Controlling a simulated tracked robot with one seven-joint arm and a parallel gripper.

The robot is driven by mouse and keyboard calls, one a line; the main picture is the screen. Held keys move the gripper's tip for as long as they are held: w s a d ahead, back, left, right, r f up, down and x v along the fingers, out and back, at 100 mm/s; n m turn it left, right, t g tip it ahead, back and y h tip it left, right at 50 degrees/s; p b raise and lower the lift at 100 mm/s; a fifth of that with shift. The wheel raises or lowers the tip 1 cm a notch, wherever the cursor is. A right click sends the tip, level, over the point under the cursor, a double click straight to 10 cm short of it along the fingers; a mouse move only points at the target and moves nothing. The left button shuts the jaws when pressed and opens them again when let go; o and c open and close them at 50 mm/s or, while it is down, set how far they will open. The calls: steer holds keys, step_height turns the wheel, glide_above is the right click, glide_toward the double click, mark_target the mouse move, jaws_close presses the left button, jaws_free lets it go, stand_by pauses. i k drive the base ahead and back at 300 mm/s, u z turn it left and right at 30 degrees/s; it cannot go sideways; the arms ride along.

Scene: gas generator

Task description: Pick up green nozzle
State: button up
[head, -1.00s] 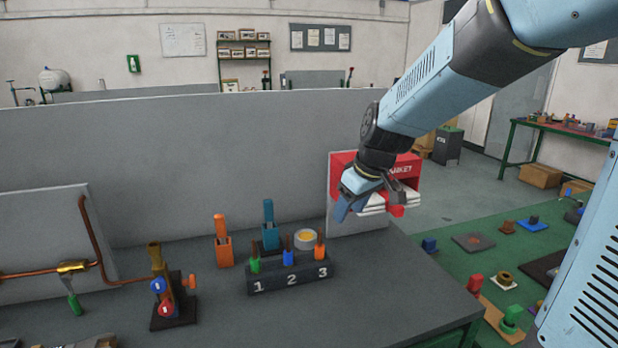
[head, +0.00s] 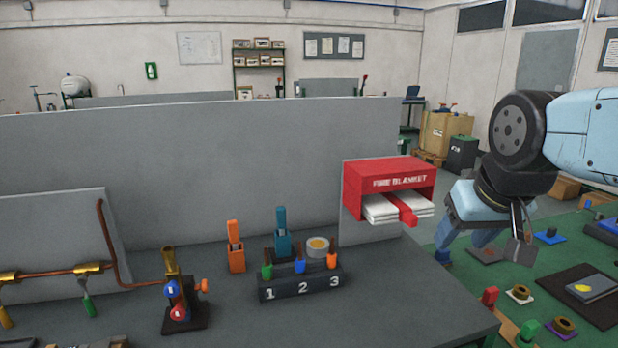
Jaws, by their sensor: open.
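The green nozzle (head: 267,271) stands upright in slot 1, the left slot of a dark rack (head: 302,286) on the grey bench. It has a green body and a brownish top. A blue nozzle (head: 300,265) stands in slot 2 and an orange nozzle (head: 332,260) in slot 3. My gripper (head: 482,247) is open, with nothing seen between its fingers. It is well to the right of the rack, past the bench's right edge, over the green floor area.
A red fire blanket box (head: 388,190) stands on a grey panel between rack and gripper. Behind the rack are an orange holder (head: 235,250), a teal holder (head: 282,235) and a tape roll (head: 317,247). A brass valve stand (head: 180,300) is at left.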

mark_target(267, 268)
steer(key=u, duration=1.65)
steer(key=k, duration=0.25)
steer(key=z, duration=0.1)
